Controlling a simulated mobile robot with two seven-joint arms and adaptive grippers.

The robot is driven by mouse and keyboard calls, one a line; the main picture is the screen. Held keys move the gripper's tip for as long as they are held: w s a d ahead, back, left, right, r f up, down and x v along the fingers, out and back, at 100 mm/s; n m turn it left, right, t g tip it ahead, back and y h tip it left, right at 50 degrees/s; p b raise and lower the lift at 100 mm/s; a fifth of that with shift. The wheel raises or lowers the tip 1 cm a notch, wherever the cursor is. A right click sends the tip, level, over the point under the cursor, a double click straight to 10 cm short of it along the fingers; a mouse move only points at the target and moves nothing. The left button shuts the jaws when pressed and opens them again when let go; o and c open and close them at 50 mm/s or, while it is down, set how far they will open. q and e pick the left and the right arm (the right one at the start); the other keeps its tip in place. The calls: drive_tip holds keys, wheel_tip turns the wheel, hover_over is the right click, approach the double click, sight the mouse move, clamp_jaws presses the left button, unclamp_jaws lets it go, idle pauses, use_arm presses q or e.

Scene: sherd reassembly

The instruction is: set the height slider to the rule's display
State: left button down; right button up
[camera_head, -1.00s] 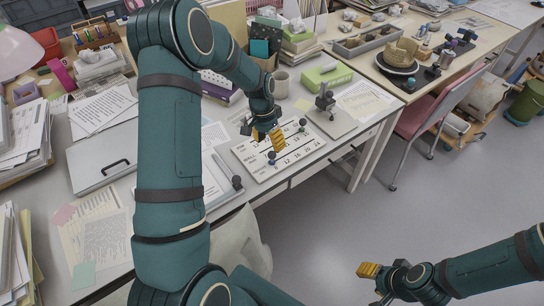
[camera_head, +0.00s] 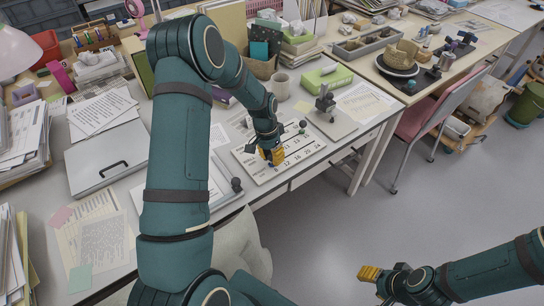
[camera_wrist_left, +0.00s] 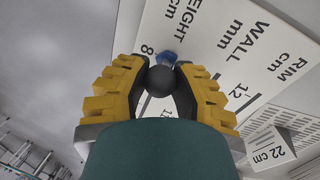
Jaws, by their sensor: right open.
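The white board (camera_head: 310,152) lies on the desk with rows of printed numbers. In the left wrist view its rows (camera_wrist_left: 215,30) read HEIGHT cm, WALL mm and RIM cm. My left gripper (camera_head: 274,161) is low over the board's front row. In the wrist view its yellow fingers (camera_wrist_left: 161,76) press from both sides on a dark round knob (camera_wrist_left: 161,82), with a blue piece (camera_wrist_left: 166,58) beside the 8 of the HEIGHT row. A small display (camera_wrist_left: 270,150) reads 22 cm. My right gripper (camera_head: 369,273) is open and empty over the floor.
A grey stand with a dark device (camera_head: 326,103) is right behind the board. A mug (camera_head: 281,84) and green box (camera_head: 327,76) stand further back. A grey case (camera_head: 105,160) lies at left.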

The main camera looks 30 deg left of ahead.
use_arm(q)
drive_tip(key=shift+w+d, duration=0.3)
drive_tip(key=shift+w, duration=0.4)
drive_tip(key=shift+w+d, duration=0.3)
drive_tip(key=shift+w, duration=0.4)
drive_tip(key=shift+w+d, duration=0.3)
drive_tip(key=shift+w, duration=0.4)
drive_tip(key=c, duration=0.7)
unclamp_jaws()
drive_tip(key=r, duration=0.4)
drive_tip(key=a+r, duration=0.1)
drive_tip(key=r, duration=0.3)
drive_tip(key=a+r, duration=0.1)
drive_tip(key=r, duration=0.3)
drive_tip(key=shift+w+a, duration=0.15)
drive_tip(key=shift+w, duration=0.05)
drive_tip(key=shift+f, duration=0.1)
